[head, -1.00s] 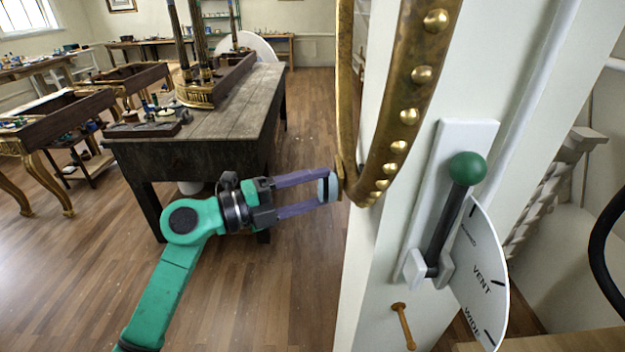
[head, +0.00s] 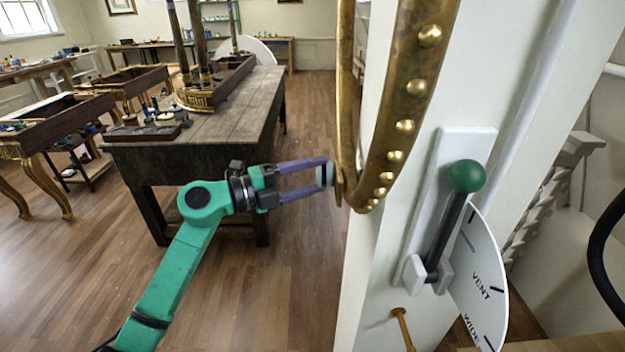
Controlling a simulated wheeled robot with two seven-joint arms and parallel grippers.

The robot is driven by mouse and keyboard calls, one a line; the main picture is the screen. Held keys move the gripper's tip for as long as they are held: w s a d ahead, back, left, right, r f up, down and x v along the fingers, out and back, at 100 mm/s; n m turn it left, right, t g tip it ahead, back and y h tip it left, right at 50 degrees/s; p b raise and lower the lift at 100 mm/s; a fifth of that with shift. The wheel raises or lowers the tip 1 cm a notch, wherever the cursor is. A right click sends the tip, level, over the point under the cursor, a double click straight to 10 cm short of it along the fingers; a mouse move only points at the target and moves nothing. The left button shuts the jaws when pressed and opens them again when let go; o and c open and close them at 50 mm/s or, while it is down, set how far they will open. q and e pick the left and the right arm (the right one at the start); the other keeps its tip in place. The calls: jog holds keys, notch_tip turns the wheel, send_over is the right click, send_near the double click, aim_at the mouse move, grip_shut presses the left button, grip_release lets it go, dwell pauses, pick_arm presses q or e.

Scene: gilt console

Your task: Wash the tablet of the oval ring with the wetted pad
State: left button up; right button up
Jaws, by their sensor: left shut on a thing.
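The oval ring (head: 394,110) is a large brass band with domed studs, hanging in front of a white post. Its tablet (head: 338,186) shows edge-on as a thin gold plate at the ring's lower left. My left gripper (head: 322,177) comes in from the left with purple fingers, shut on the pad (head: 327,175), which is pale blue with a dark backing. The pad is against the tablet's left side or very close to it; the exact contact is too small to tell. The tablet's washed face is hidden from this angle. My right gripper is not in view.
A wooden peg (head: 403,328) sticks out below. A dark workbench (head: 225,125) stands behind my left arm. Open floor lies between.

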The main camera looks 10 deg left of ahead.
pick_arm(q)
jog(key=shift+s+d+p, duration=0.1)
jog(key=shift+s+d, duration=0.1)
jog(key=shift+s, duration=0.65)
jog(key=shift+s+d+p, duration=0.15)
jog(key=shift+s+d, duration=0.1)
jog(key=shift+s, duration=0.55)
jog(key=shift+s+d+p, duration=0.1)
jog(key=shift+s+d, duration=0.1)
jog(key=shift+s, duration=0.65)
jog(key=shift+s+d, duration=0.1)
jog(key=shift+s, duration=0.2)
jog(key=shift+s+r, duration=0.15)
jog(key=w+a, duration=0.1)
jog(key=w, duration=0.5)
jog(key=shift+a, duration=0.2)
jog(key=shift+s, duration=0.1)
